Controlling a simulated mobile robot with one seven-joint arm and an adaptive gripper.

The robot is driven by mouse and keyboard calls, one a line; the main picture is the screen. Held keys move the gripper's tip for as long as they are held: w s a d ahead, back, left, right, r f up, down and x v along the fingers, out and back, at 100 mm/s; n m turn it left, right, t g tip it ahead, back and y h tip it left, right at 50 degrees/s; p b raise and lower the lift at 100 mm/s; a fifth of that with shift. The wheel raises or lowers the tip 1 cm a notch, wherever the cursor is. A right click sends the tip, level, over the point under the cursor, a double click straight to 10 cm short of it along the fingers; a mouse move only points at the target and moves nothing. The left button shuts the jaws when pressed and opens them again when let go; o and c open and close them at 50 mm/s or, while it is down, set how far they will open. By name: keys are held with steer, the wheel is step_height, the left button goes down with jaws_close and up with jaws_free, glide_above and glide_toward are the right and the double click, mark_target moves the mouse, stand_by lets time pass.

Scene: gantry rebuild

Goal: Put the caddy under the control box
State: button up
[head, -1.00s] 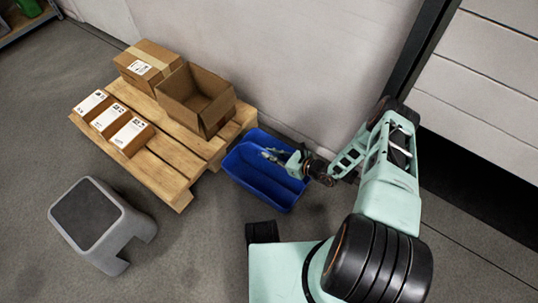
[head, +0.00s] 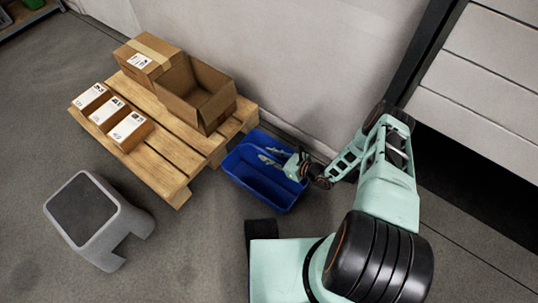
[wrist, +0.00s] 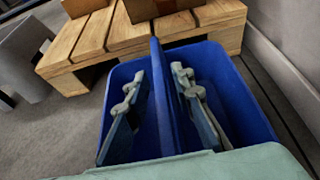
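The caddy is a blue open bin (head: 272,196) with a raised centre divider, standing on the floor between the pallet and the wall. In the wrist view the caddy (wrist: 253,125) lies straight below my gripper. My gripper (head: 271,155) is over the caddy. In the wrist view my gripper (wrist: 158,75) has one finger on each side of the divider, with gaps between the fingers and it. It is open and holds nothing. No control box can be made out in these views.
A wooden pallet (head: 160,166) with several cardboard boxes, one of them open (head: 190,98), stands left of the caddy. A grey step stool (head: 84,211) is at the lower left. The wall (head: 290,60) runs close behind the caddy. Floor is clear between stool and caddy.

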steer(key=shift+r, duration=0.1)
steer(key=p+v, duration=0.3)
steer(key=v, duration=0.9)
steer(key=shift+p, duration=0.35)
